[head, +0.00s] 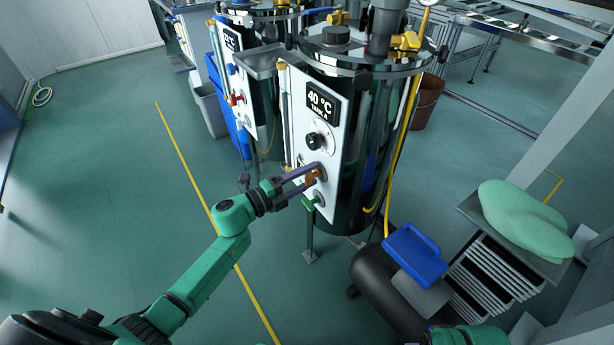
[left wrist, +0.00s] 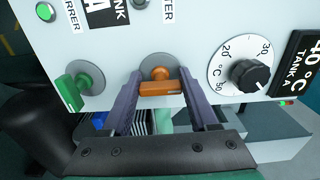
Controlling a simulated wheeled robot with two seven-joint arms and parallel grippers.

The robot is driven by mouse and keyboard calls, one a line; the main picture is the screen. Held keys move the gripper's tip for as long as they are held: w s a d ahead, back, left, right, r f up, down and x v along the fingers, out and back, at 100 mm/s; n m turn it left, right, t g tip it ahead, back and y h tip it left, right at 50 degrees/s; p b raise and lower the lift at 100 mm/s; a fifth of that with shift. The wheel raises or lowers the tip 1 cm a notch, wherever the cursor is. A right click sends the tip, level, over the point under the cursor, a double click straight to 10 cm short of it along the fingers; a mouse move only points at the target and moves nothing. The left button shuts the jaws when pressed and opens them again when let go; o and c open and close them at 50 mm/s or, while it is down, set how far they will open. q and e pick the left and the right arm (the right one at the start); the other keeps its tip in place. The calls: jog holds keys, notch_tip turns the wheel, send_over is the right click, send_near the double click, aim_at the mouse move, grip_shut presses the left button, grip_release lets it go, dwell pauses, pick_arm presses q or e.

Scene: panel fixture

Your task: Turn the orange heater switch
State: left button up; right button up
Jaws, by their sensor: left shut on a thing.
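The orange heater switch (head: 311,178) is on the white panel (head: 322,111) of the tank marked TANK A, below the black dial. In the left wrist view the orange switch (left wrist: 160,87) sits on a round grey plate, its handle lying crosswise between the fingers. My left gripper (head: 314,174) is at the panel with its purple fingers shut on the switch; the fingers also show in the left wrist view (left wrist: 158,92), one on each side of the handle. A green arm part shows at the bottom right, but the right gripper is out of view.
A green switch (left wrist: 82,87) stands beside the orange one, close to a finger. The black dial (left wrist: 249,77) is on the other side. A second tank with a red switch (head: 237,99) stands behind.

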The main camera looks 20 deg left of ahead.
pick_arm(q)
jog(key=o, duration=1.4)
jog(key=shift+s+a, duration=0.2)
jog(key=p+v, duration=0.1)
jog(key=v, duration=1.3)
jog(key=shift+s+p, duration=0.1)
jog(key=shift+p, duration=0.2)
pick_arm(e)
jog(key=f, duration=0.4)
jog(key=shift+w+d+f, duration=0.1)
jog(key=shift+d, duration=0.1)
